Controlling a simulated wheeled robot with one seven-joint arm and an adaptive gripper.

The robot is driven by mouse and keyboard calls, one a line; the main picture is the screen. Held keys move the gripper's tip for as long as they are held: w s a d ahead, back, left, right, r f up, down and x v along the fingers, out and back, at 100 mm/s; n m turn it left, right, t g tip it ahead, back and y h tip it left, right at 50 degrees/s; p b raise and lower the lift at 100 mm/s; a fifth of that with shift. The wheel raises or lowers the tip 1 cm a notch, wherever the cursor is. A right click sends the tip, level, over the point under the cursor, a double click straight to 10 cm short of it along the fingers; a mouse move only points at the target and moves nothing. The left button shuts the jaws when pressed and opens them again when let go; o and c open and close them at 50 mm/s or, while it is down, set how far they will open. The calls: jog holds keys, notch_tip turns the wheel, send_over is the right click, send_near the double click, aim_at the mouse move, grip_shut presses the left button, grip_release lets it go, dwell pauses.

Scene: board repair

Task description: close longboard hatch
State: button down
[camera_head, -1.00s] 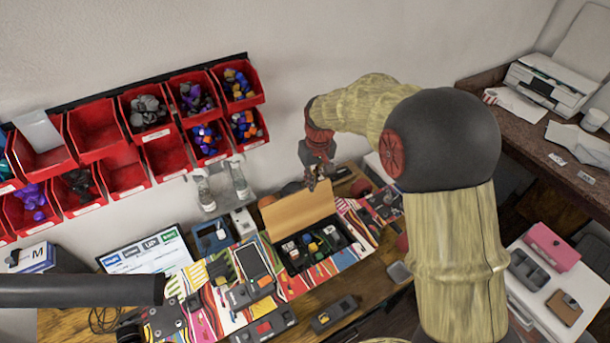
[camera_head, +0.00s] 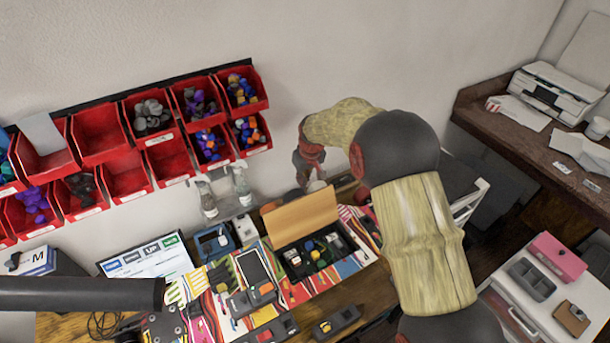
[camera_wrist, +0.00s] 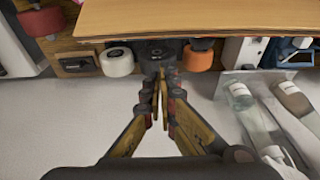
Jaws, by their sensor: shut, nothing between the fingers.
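The longboard (camera_head: 205,300) lies on the bench with its colourful graphic deck up. Its hatch, a tan wooden lid (camera_head: 303,216), stands open and tilted up at the back of a dark compartment (camera_head: 340,238) that holds several small coloured parts. In the wrist view the tan lid (camera_wrist: 200,18) spans the top of the picture, with a white wheel (camera_wrist: 117,62) and dark truck parts below it. My gripper (camera_wrist: 161,88) is shut and empty, on the wall side of the lid. Its fingertips point towards the board below the lid. Contact cannot be told, and the head view hides the fingertips.
Clear bottles (camera_wrist: 245,115) stand close beside my gripper and also show near the wall (camera_head: 207,200). Red bins (camera_head: 150,115) hang on the wall above. A printer (camera_head: 552,90) sits on the right-hand desk. White wall surface is clear around the fingers.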

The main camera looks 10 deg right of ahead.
jog(key=s, duration=0.1)
jog(key=s+d+r, duration=0.1)
jog(key=s, duration=0.1)
jog(key=shift+s+d+r, duration=0.2)
jog(key=shift+r, duration=0.2)
jog(key=shift+b, duration=0.4)
